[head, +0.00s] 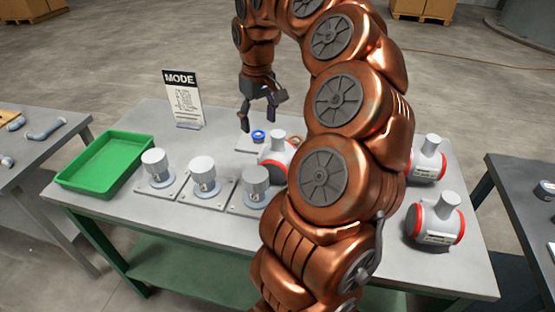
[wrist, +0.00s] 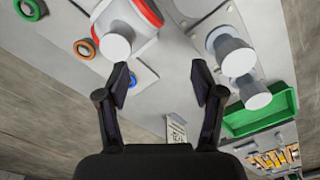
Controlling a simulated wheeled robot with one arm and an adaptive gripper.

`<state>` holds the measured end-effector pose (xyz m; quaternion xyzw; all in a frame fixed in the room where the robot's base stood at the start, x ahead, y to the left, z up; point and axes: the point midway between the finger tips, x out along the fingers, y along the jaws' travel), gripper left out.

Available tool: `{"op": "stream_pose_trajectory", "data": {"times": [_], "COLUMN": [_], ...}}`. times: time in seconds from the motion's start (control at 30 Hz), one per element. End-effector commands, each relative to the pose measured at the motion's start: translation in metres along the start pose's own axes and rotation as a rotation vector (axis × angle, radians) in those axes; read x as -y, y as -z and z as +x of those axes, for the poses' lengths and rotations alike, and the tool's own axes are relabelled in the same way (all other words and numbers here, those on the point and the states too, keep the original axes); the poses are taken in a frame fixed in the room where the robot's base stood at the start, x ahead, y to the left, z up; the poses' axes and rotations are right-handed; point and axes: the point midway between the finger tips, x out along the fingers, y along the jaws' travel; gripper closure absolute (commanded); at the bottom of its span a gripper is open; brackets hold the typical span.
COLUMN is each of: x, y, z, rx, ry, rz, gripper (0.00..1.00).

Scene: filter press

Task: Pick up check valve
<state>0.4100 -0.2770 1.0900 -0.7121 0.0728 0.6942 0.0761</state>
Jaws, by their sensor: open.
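Grey valve bodies with red end rings stand on the table. One (head: 277,153) is near the table's middle, partly hidden behind my arm; two more, an upper one (head: 428,160) and a lower one (head: 434,222), stand at the right. Their labels are too small to read, so I cannot tell which is the check valve. In the wrist view one red-ringed valve (wrist: 125,22) is at the top, its round stub pointing toward the camera. My gripper (head: 259,112) is open and empty above the back of the table. In the wrist view its fingers (wrist: 163,84) are apart, with that valve beyond the left one.
Several grey knobs on plates, one of them the leftmost (head: 154,167), stand along the table's left half. A green tray (head: 97,166) is at the far left. A MODE sign (head: 183,100) stands at the back edge.

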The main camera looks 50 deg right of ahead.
Motion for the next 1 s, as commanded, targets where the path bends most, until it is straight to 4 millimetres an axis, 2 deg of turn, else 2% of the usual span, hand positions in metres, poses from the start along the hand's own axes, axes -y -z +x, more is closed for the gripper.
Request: {"op": "stream_pose_trajectory", "data": {"times": [0.03, 0.1, 0.2, 0.3, 0.83, 1.0], "x": [-0.020, -0.040, -0.060, -0.069, -0.067, -0.061], "y": [0.002, 0.002, 0.001, -0.001, -0.002, -0.002], "z": [0.004, 0.008, 0.012, 0.015, 0.048, 0.066], "rx": [0.004, 0.012, 0.018, 0.024, 0.027, 0.027], "ry": [0.000, -0.004, -0.007, -0.008, -0.008, -0.007], "rz": [0.040, 0.079, 0.119, 0.136, 0.138, 0.135], "gripper": [0.33, 0.33, 0.33, 0.33, 0.33, 0.33]}}
